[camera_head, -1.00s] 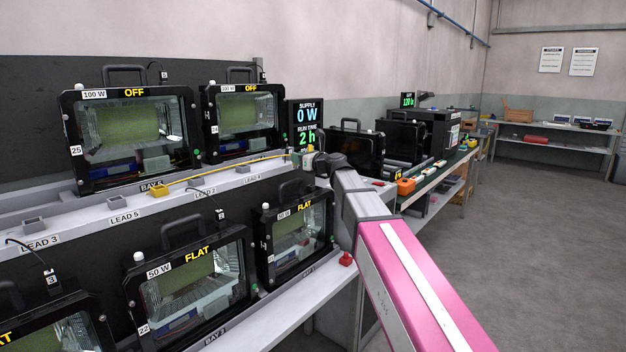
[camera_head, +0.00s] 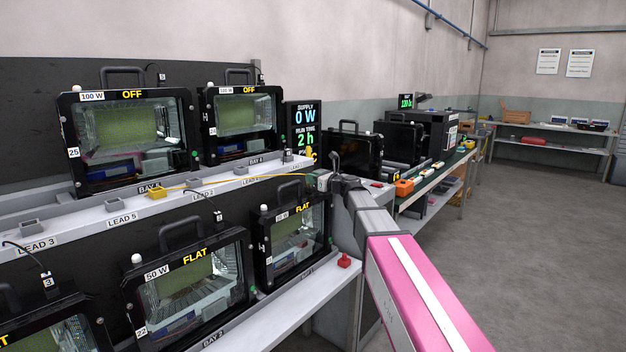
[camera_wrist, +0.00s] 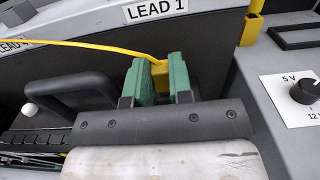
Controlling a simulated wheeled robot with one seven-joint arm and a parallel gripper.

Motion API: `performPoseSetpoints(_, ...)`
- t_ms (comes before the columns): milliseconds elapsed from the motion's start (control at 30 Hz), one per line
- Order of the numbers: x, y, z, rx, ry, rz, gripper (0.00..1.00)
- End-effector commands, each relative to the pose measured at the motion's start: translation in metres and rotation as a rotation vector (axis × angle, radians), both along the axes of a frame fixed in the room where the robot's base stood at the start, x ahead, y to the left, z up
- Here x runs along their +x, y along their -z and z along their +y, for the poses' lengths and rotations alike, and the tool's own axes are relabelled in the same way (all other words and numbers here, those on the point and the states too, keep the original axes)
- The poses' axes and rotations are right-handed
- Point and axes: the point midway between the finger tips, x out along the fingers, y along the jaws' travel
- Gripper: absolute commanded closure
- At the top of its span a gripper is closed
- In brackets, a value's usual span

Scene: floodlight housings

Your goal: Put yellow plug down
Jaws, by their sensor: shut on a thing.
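The yellow plug (camera_wrist: 160,74) is held between the two green fingers of my gripper (camera_wrist: 164,78) in the wrist view. A yellow cable (camera_wrist: 90,47) runs from it to the left. In the head view my gripper (camera_head: 318,181) is at the right end of the upper lead shelf, just below and in front of its edge; the plug itself is hard to make out there. The cable (camera_head: 235,182) stretches left to a yellow socket block (camera_head: 155,190) on that shelf. The LEAD 1 label (camera_wrist: 157,10) is just beyond my fingertips in the wrist view.
A supply display (camera_head: 305,128) reads 0 W behind my gripper. A 50 W floodlight housing marked FLAT (camera_head: 293,235) stands below left of it. A grey box with a voltage knob (camera_wrist: 305,92) is on the right in the wrist view. A red part (camera_head: 344,260) sits on the lower bench.

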Motion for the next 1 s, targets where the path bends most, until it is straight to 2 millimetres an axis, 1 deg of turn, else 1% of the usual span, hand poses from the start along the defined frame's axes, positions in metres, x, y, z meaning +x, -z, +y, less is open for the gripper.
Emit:
performPoseSetpoints(133,0.000,0.000,0.000,0.000,0.000,0.000,1.00)
performPoseSetpoints(667,0.000,0.012,0.000,-0.001,0.000,0.000,1.00)
performPoseSetpoints(700,0.000,0.012,0.000,-0.003,0.000,0.000,0.73)
performPoseSetpoints(767,0.000,0.012,0.000,-0.003,0.000,0.000,0.54)
performPoseSetpoints(1000,0.000,0.014,0.000,-0.005,-0.001,0.001,0.54)
